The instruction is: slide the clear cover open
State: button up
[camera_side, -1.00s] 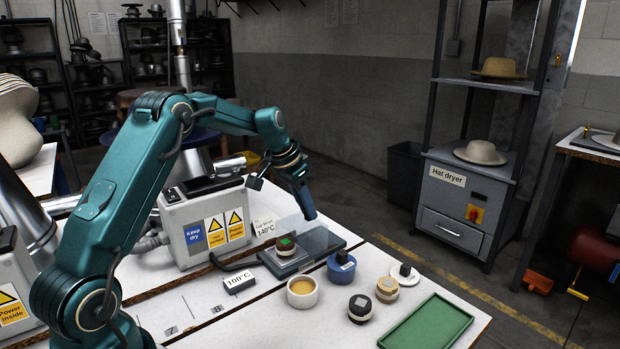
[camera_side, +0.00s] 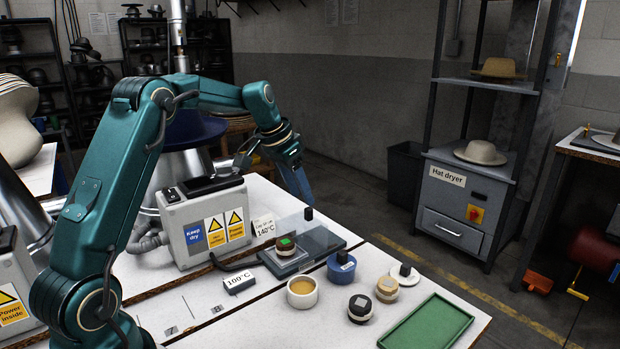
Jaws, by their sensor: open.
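The clear cover (camera_side: 291,227) is a see-through panel at the back of a low dark grey base (camera_side: 325,240). A small black knob (camera_side: 308,214) stands at its right end. A round brown-and-cream piece with a green top (camera_side: 286,244) sits on the front left of the base and looks uncovered. My gripper (camera_side: 304,200) points down just behind and above the knob. It is open and appears apart from the knob. Its fingers are seen from the side, so the gap between them is hidden.
A grey heater box (camera_side: 205,226) stands left of the base. A 100°C block (camera_side: 240,282), an amber-filled cup (camera_side: 302,292), a blue pot (camera_side: 341,268), a black-topped puck (camera_side: 361,308), a cream puck (camera_side: 387,288) and a green tray (camera_side: 428,322) stand in front.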

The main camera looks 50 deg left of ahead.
aim_at(306, 209)
jog(key=shift+r, duration=0.1)
jog(key=shift+w+a+r+n, duration=0.1)
jog(key=shift+w+a+n, duration=0.15)
jog(key=shift+a+n, duration=0.05)
jog(key=w+a+n+t+y, duration=0.2)
jog(key=a+t+y, duration=0.3)
jog(key=a, duration=0.4)
jog(key=d+t+h, duration=0.1)
jog(key=d, duration=0.1)
jog(key=s+d+f+m+t+h, duration=0.1)
jog(key=d, duration=0.1)
jog(key=d+f+m+t+h, duration=0.1)
jog(key=d, duration=0.2)
jog(key=shift+s+f+t, duration=0.25)
jog(key=shift+t, duration=0.15)
jog(key=s+d, duration=0.1)
jog(key=s+d+f+h, duration=0.1)
jog(key=s+d+h, duration=0.1)
jog(key=shift+d+f+m, duration=0.1)
jog(key=shift+f+m, duration=0.25)
jog(key=shift+m, duration=0.05)
jog(key=shift+a, duration=0.25)
jog(key=shift+x, duration=2.45)
